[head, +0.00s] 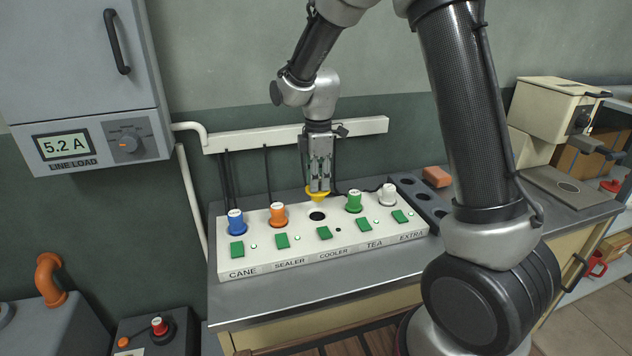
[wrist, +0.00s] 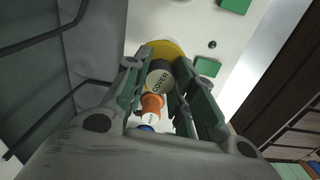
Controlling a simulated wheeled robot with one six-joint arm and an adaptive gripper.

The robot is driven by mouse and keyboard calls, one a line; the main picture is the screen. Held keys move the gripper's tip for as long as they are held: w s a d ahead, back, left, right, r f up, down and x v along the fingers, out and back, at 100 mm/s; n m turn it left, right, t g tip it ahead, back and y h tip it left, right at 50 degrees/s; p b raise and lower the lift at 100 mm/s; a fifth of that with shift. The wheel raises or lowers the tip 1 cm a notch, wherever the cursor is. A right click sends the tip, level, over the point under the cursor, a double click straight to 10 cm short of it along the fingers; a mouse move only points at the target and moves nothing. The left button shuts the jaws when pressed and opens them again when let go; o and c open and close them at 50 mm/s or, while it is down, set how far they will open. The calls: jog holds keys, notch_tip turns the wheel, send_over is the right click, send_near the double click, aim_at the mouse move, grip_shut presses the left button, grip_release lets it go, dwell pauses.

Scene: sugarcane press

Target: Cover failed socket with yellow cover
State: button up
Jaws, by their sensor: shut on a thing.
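My gripper (head: 318,187) points down over the white socket panel (head: 290,250) and is shut on the yellow cover (head: 317,196). In the wrist view the cover's black knob, marked COVER (wrist: 159,79), sits between the fingers, with its yellow rim (wrist: 168,47) beyond. The COOLER socket (head: 317,216) is an empty dark hole, just below the cover in the head view. The small lamp by COOLER (head: 338,230) is dark; the others look pale. The cover appears to be above the panel; its exact height is hard to tell.
A blue plug (head: 236,221) stands at CANE, an orange plug (head: 278,214) at SEALER, a green plug (head: 354,201) at TEA and a white plug (head: 388,195) at EXTRA. A dark holed rack (head: 443,211) stands right of the panel. The bench front (head: 300,300) is clear.

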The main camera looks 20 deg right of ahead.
aim_at(317, 199)
jog(key=shift+s+a+f+n, duration=0.25)
jog(key=shift+s+f+n, duration=0.1)
jog(key=shift+n, duration=0.55)
jog(key=shift+f, duration=2.75)
jog(key=shift+f, duration=0.6)
jog(key=o, duration=0.7)
jog(key=shift+r, duration=5.5)
